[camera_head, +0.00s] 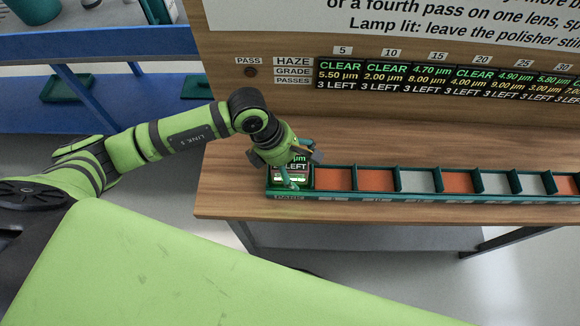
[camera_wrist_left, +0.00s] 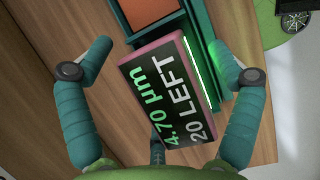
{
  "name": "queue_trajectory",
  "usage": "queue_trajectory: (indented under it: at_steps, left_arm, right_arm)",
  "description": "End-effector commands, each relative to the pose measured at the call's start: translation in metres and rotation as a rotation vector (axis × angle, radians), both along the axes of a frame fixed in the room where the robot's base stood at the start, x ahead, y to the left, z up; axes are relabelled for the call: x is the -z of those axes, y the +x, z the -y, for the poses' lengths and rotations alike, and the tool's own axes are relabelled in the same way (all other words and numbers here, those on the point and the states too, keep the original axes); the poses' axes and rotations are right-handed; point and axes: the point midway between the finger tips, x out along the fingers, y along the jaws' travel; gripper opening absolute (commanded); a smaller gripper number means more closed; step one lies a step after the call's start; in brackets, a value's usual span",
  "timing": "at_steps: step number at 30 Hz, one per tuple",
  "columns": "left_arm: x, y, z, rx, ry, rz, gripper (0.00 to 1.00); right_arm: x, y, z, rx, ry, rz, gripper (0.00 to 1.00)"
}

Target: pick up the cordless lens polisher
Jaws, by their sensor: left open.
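A device with a dark display in a pink frame (camera_wrist_left: 165,88), which looks like the cordless lens polisher, reads "4.70 µm" and "20 LEFT" in the left wrist view. In the head view its display (camera_head: 293,165) shows partly below my left gripper (camera_head: 295,160), at the left end of a green tray. My left gripper (camera_wrist_left: 160,50) is open. Its teal fingers stand on either side of the display, apart from it at the tips. The device's body below the display is mostly hidden. My right gripper is not in view.
The green tray (camera_head: 437,193) runs right along the wooden bench (camera_head: 235,185), with orange and grey pads in its compartments. A backboard with a row of displays (camera_head: 450,78) rises behind. Bare bench lies left of the tray. A blue shelf (camera_head: 110,42) stands at left.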

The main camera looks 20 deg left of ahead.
Motion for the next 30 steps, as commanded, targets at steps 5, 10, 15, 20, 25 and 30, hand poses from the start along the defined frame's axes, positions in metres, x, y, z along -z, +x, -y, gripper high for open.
queue_trajectory:
  at_steps: [5, 10, 15, 20, 25, 30]
  left_arm:
    - [0.000, 0.000, 0.000, -0.001, 0.000, 0.000, 0.35]
    - [0.000, 0.000, 0.000, -0.001, 0.001, -0.001, 0.06]
    - [-0.001, 0.001, 0.000, -0.001, -0.001, 0.002, 0.06]
    - [-0.003, 0.001, 0.000, -0.001, -0.001, 0.003, 0.05]
    - [-0.016, 0.002, 0.000, 0.000, -0.002, 0.006, 0.05]
    - [-0.043, 0.001, 0.003, 0.003, -0.004, 0.010, 0.05]
  right_arm:
    - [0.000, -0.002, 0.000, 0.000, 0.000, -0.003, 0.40]
    - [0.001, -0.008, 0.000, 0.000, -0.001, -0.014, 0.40]
    - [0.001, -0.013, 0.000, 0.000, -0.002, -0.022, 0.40]
    - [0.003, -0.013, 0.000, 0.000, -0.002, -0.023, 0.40]
    - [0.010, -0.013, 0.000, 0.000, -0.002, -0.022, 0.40]
    - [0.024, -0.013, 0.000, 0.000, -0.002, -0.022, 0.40]
